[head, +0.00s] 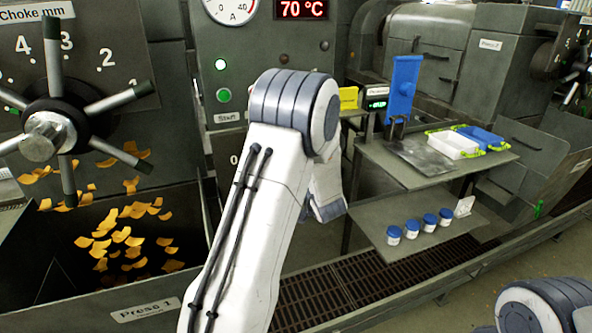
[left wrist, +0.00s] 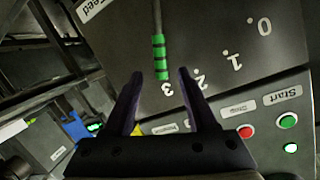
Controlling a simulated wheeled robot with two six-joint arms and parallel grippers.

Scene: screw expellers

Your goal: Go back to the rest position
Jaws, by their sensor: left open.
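My left gripper (left wrist: 157,73) is open in the left wrist view, its two dark fingers spread apart. A lever with green bands (left wrist: 160,55) shows just beyond and between the fingertips, with its end near the number 3 of the feed scale. I cannot tell how far it is from the fingers. The start and stop buttons sit to the right, the green one (left wrist: 288,121) and the red one (left wrist: 245,131). In the head view my left arm rises through the middle and its gripper is hidden behind it. A part of my right arm shows at the lower right; its gripper is out of view.
The choke handwheel (head: 45,135) and a bin with orange flakes (head: 118,235) stand at the left. A side table (head: 375,165) at the right bears a scale, a white tray (head: 453,144) and a blue tray. Blue-capped jars (head: 411,228) stand on its lower shelf.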

